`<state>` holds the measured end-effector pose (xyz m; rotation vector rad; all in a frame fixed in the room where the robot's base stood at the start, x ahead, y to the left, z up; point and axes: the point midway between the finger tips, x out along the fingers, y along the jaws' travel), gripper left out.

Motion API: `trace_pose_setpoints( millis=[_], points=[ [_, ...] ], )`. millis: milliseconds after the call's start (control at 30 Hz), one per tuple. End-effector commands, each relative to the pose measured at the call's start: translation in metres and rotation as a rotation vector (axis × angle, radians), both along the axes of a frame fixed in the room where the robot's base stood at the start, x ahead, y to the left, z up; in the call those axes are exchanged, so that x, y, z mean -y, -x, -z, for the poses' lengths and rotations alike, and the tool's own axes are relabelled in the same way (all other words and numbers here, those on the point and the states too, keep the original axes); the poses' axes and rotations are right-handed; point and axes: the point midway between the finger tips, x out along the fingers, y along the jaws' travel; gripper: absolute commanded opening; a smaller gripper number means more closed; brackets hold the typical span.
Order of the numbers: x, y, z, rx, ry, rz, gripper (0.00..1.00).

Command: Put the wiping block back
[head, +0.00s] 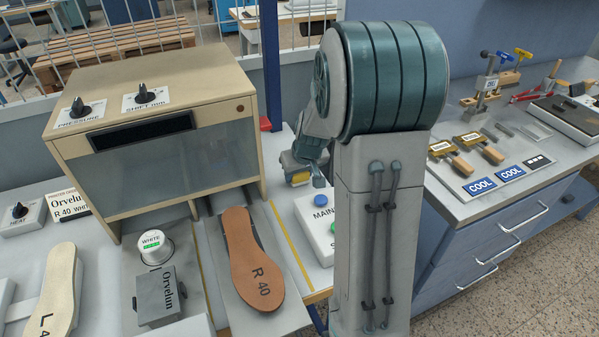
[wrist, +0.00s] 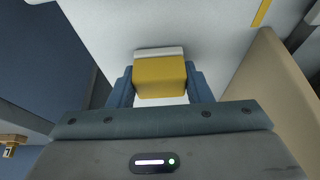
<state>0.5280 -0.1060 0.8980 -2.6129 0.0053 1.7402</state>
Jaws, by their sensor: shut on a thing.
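The wiping block (wrist: 160,70) is yellow with a pale strip along one side. In the wrist view it sits between the two blue-grey fingers of my gripper (wrist: 160,88), which is shut on it. In the head view the yellow of the block (head: 299,179) shows at the end of my gripper (head: 308,174), just right of the beige machine and behind the white button box. My arm hides part of this area. I cannot tell whether the block touches the bench or hangs above it.
The beige machine (head: 150,100) stands close on the left. The white button box (head: 317,222), with a blue and a green button, is in front of my gripper. A brown insole marked R 40 (head: 250,258) lies on a grey plate. A tool bench (head: 470,207) stands right.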

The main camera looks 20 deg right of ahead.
Motion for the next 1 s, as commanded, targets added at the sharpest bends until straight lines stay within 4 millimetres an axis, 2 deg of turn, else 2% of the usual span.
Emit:
trace_pose_setpoints(
  millis=[233, 267, 300, 333, 733, 867, 1000],
  points=[
    [0.000, 0.000, 0.005, 0.000, 0.000, 0.000, 0.24],
    [0.000, 0.000, 0.003, 0.000, 0.000, 0.000, 0.53],
    [0.000, 0.000, 0.003, 0.000, 0.000, 0.000, 0.64],
    [0.000, 0.000, 0.003, 0.000, 0.000, 0.000, 0.67],
    [0.000, 0.000, -0.004, 0.001, 0.000, 0.000, 0.67],
    [0.000, 0.007, -0.020, 0.004, 0.001, -0.001, 0.67],
    [0.000, 0.018, -0.047, 0.005, 0.001, 0.000, 0.67]
  ],
)
